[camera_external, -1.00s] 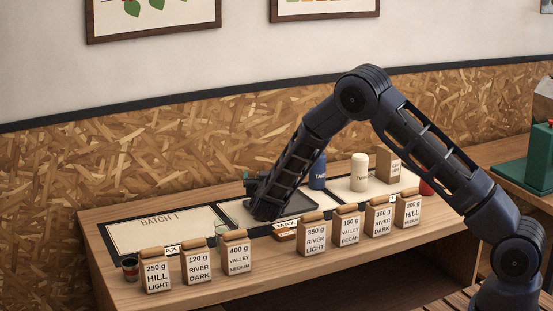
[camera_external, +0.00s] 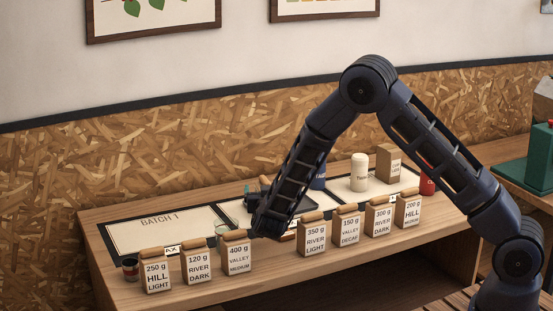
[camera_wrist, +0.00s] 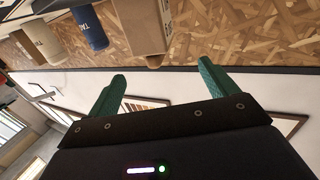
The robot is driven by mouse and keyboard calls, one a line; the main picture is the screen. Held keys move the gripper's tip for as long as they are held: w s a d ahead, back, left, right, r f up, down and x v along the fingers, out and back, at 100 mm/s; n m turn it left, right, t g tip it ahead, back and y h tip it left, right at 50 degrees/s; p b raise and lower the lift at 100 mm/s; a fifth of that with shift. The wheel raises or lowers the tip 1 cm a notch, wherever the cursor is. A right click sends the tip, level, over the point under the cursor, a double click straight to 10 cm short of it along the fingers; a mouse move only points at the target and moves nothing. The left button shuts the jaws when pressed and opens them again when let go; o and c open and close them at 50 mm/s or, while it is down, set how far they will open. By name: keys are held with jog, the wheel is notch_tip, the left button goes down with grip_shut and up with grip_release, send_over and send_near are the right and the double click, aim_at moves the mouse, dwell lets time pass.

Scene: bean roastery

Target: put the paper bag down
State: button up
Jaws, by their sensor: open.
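In the wrist view, which is upside down, a brown paper bag (camera_wrist: 138,22) stands upright just beyond the fingertips. My gripper (camera_wrist: 162,69) is open; its two green fingers are spread wide and a gap shows between them and the bag. In the external view my forearm hides most of the gripper and the middle mat, and I cannot make out this bag there. The blue canister (camera_wrist: 92,25) stands beside the bag, and the cream canister (camera_wrist: 42,42) stands farther along.
Several labelled bags line the table's front edge, among them the 400 g Valley bag (camera_external: 237,252) and 350 g River bag (camera_external: 312,236), close to my forearm. The cream canister (camera_external: 359,172) and another bag (camera_external: 388,163) stand at right. The Batch 1 mat (camera_external: 150,236) is bare in its middle.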

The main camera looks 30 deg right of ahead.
jog(key=w+d+r+y, duration=0.2)
jog(key=d+r+y, duration=0.15)
jog(key=r, duration=0.45)
jog(key=s+d+r+n+g+y, duration=0.2)
jog(key=s+d+r+y, duration=0.1)
jog(key=s+d+r, duration=0.4)
jog(key=s+d+r+n+g+y, duration=0.1)
jog(key=s+d+r+g+y, duration=0.2)
jog(key=r, duration=0.6)
jog(key=s+d+g+h, duration=0.1)
jog(key=s+d, duration=0.5)
jog(key=s, duration=0.7)
jog(key=s+d+n+g, duration=0.1)
jog(key=s+d+g, duration=0.2)
jog(key=s+d, duration=0.4)
jog(key=s+d+g+h, duration=0.1)
jog(key=s+d+g, duration=0.2)
jog(key=s, duration=1.8)
jog(key=d, duration=0.3)
jog(key=shift+d+r+h, duration=0.2)
jog(key=shift+h, duration=0.15)
